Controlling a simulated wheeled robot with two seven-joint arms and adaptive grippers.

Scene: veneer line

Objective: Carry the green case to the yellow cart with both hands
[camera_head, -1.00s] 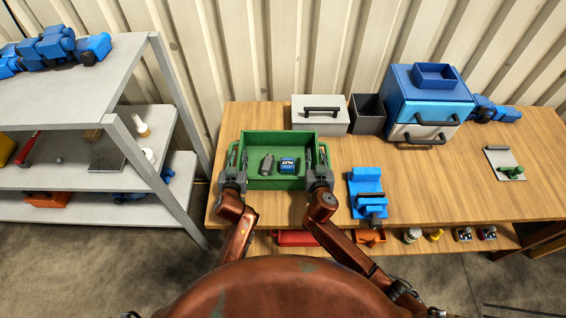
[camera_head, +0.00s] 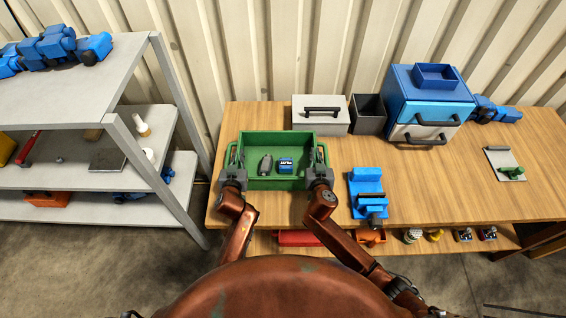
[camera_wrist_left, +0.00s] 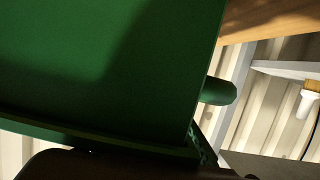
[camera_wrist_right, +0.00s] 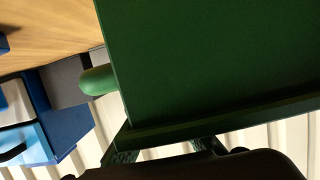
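The green case (camera_head: 264,184) is an open-topped box on the left part of the wooden table, upright, with a grey item (camera_head: 266,164) and a blue item (camera_head: 286,164) inside. Its side handles are partly covered by my grippers. My left gripper (camera_head: 234,158) is at the left handle and my right gripper (camera_head: 319,158) at the right handle, fingers around them. How tightly the fingers are closed is hidden. The case fills much of the left wrist view (camera_wrist_left: 100,60) and right wrist view (camera_wrist_right: 210,60), blocking the fingertips. No yellow cart is in view.
The wooden table (camera_head: 430,190) holds a light grey box (camera_head: 309,124), a dark bin (camera_head: 367,114), a blue drawer unit (camera_head: 430,92) and a blue fixture (camera_head: 367,190). A grey shelf rack (camera_head: 128,150) stands close at the left. Floor shows in front.

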